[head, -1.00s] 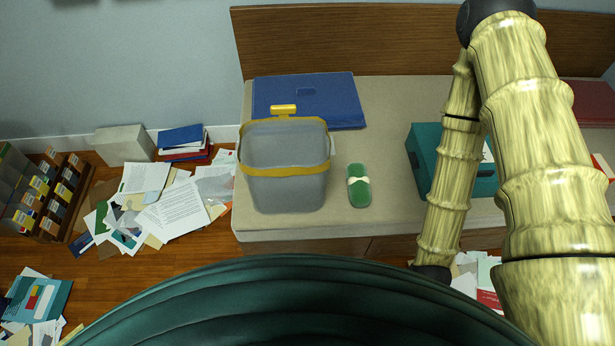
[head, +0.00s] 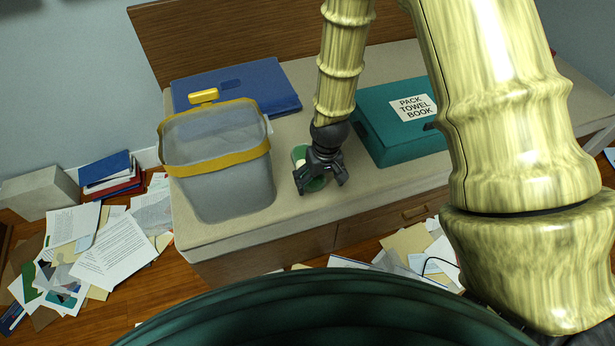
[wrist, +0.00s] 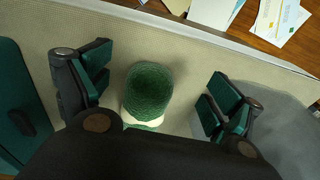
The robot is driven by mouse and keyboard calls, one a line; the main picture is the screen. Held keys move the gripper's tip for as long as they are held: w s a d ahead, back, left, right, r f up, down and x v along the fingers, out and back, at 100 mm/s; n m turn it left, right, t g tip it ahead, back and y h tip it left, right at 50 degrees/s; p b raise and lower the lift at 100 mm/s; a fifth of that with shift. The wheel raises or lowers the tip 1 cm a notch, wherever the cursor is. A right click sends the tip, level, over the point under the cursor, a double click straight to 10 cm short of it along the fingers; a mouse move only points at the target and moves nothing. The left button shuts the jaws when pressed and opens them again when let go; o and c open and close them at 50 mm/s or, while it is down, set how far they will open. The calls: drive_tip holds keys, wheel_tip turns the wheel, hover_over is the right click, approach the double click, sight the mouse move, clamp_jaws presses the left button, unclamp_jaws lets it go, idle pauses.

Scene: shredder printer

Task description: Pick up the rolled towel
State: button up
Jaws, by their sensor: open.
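The rolled towel (head: 301,155) is green with a pale band and lies on the beige bench top between the grey bin and the teal box. My gripper (head: 322,190) is over it in the head view and hides much of it. In the wrist view, the green towel (wrist: 149,92) lies between the two spread fingers of my gripper (wrist: 155,98), with gaps on both sides. Its pale band (wrist: 143,118) is partly hidden by my gripper's body. The gripper is open and holds nothing.
A grey bin (head: 225,190) with a yellow rim stands left of the towel. A teal box (head: 398,140) labelled "PACK TOWEL BOOK" is at the right. A blue folder (head: 265,85) lies behind the bin. Papers (head: 115,250) litter the floor.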

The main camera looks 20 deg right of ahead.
drive_tip(key=b, duration=0.5)
approach(299, 152)
drive_tip(key=shift+h, duration=0.3)
drive_tip(key=s, duration=0.1)
drive_tip(key=s+f, duration=0.1)
drive_tip(key=s, duration=0.1)
drive_tip(key=s+d, duration=0.1)
drive_tip(key=shift+s+d+f, duration=0.1)
drive_tip(key=shift+s+f, duration=0.05)
drive_tip(key=shift+s, duration=0.25)
drive_tip(key=shift+w+f, duration=0.2)
drive_tip(key=shift+f, duration=1.25)
drive_tip(key=shift+w+f, duration=0.25)
drive_tip(key=shift+f, duration=1.2)
drive_tip(key=shift+w+f+b, duration=0.2)
drive_tip(key=shift+f, duration=0.55)
drive_tip(key=shift+w+f+b, duration=0.15)
drive_tip(key=shift+f+b, duration=0.1)
drive_tip(key=shift+f, duration=0.55)
drive_tip(key=shift+w+f+b, duration=0.2)
drive_tip(key=shift+f, duration=0.55)
drive_tip(key=shift+c, duration=0.4)
drive_tip(key=c, duration=1.1)
drive_tip(key=shift+r, duration=0.1)
